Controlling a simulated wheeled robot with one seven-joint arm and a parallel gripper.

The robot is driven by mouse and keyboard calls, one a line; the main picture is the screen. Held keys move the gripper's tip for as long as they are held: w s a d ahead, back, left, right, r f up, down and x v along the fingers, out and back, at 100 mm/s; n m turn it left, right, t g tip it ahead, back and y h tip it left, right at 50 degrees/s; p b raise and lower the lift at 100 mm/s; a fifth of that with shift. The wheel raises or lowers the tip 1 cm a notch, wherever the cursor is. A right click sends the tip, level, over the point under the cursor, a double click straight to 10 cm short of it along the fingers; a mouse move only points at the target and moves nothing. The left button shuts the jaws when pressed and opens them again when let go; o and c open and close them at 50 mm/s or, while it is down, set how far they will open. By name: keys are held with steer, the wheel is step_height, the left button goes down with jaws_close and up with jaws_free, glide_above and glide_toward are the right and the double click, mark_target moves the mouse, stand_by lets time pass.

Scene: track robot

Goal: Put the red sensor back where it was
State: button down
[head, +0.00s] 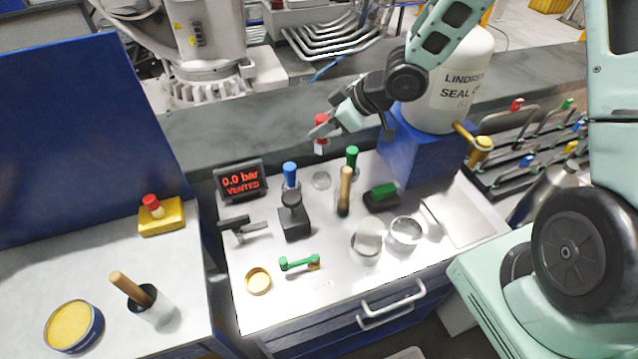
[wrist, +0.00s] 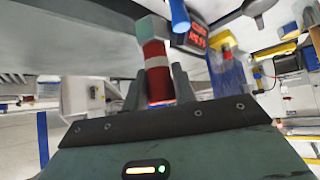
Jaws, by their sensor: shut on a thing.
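The red sensor (head: 321,120), a red cylinder with a white band, is in my gripper (head: 328,127), above the back of the white bench. It also shows in the wrist view (wrist: 155,62), between the fingers of my gripper (wrist: 158,85), which are shut on it. It looks nearly upright in the head view. Below it, a small round grey disc (head: 321,180) lies on the bench between a blue-topped sensor (head: 290,174) on the left and a green-topped sensor (head: 352,158) on the right. The sensor is apart from the bench.
A display (head: 241,181) reads 0.0 bar, vented. A wooden-handled tool (head: 345,190), a dark block (head: 294,220), two round metal cups (head: 367,243) and a green-handled piece (head: 299,263) stand in front. A blue box (head: 418,155) with a white tank is at right. A red-knobbed yellow block (head: 162,218) sits left.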

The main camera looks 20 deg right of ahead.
steer(key=shift+w+f+b, duration=0.25)
steer(key=shift+f+b, duration=0.4)
steer(key=shift+f, duration=0.6)
step_height(320, 180, down, 9)
steer(key=shift+f, duration=0.2)
steer(key=shift+f, duration=0.1)
steer(key=c, duration=1.1)
jaws_free()
steer(key=shift+c, duration=0.2)
